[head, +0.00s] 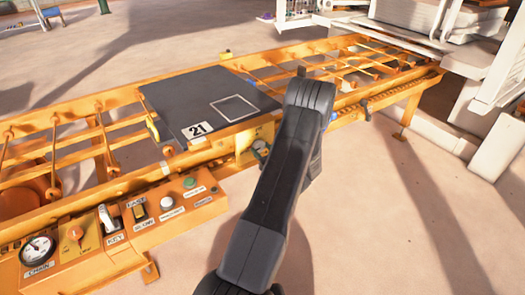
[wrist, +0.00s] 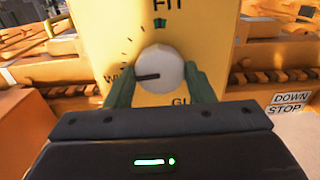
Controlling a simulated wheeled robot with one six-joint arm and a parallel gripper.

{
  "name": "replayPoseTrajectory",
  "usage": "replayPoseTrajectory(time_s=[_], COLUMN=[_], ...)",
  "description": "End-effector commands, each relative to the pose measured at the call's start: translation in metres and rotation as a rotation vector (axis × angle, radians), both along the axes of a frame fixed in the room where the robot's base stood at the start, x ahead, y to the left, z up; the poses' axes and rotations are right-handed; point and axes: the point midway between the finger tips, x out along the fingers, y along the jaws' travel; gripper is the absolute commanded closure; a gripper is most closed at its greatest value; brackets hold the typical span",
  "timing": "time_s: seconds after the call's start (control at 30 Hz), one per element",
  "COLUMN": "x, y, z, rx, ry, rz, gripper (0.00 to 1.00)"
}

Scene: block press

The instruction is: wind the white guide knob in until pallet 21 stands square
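The white guide knob (wrist: 160,70) sits on a yellow panel (wrist: 205,25) in the wrist view. Its black pointer line points left, toward lettering partly hidden by a finger. My gripper (wrist: 161,78) has one green fingertip on each side of the knob, both seeming to touch it. In the head view, pallet 21 (head: 185,95) is a dark grey plate with a white square outline and a "21" label, lying on the orange conveyor (head: 125,98). Its edges run roughly along the rails; I cannot tell whether it is exactly square. My arm hides part of the knob area.
An orange control box (head: 130,228) with a dial, switches and buttons stands at the lower left. A "DOWN STOP" label (wrist: 289,103) shows at right in the wrist view. White machinery (head: 495,130) stands at the right. Floor at front right is clear.

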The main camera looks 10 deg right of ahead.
Motion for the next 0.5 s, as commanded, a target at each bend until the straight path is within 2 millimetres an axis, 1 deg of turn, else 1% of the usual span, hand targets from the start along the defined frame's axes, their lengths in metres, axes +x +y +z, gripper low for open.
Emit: replayPoseTrajectory(time_s=[0.27, 0.5], x=[-0.0003, 0.0], y=[0.0002, 0.0001], z=[-0.0003, -0.0006], rx=[0.024, 0.14], ry=[0.009, 0.051], rz=[0.001, 0.001], gripper=[0.74, 0.74])
